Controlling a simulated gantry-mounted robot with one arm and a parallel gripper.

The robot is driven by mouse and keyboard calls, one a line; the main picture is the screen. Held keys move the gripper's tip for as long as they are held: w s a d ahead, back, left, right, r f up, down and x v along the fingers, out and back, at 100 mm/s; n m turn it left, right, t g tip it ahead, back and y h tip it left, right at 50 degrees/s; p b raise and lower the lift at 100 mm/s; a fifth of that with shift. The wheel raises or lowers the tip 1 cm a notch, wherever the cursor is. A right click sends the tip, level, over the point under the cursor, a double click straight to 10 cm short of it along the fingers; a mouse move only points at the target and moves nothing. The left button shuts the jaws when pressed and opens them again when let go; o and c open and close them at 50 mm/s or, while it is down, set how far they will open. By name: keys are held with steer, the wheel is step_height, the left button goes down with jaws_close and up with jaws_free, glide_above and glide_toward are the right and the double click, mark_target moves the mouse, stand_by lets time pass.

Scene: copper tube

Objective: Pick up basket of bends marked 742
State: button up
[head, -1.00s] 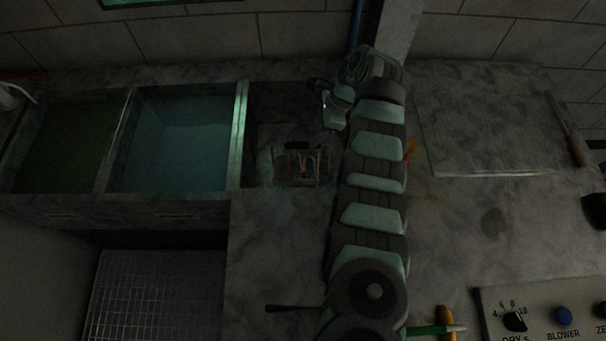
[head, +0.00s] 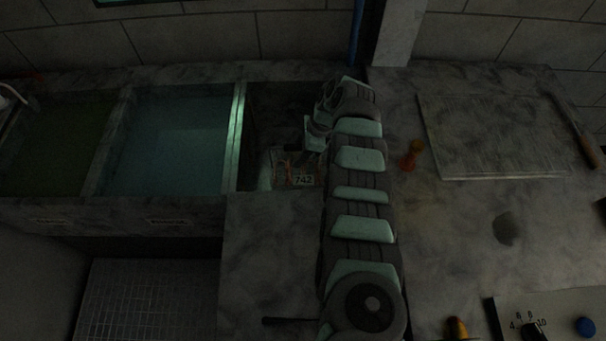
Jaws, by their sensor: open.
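The basket marked 742 (head: 303,180) sits in the dark recess to the right of the water-filled basins. Its number tag faces me, and copper-coloured bends show dimly inside. My gripper (head: 298,148) is at the basket's upper right, over or beside its back edge. The fingers are dark and small here; I cannot tell whether they touch the basket. My arm covers the right side of the recess.
A basin of blue-green water (head: 170,140) and a darker green basin (head: 50,145) lie to the left. An orange bottle-like object (head: 411,155) stands right of my arm. A flat board (head: 495,135) lies further right. A control panel (head: 550,318) is at the lower right.

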steer(key=shift+f, duration=0.2)
stand_by(0.5)
steer(key=shift+c, duration=0.5)
jaws_close()
stand_by(0.9)
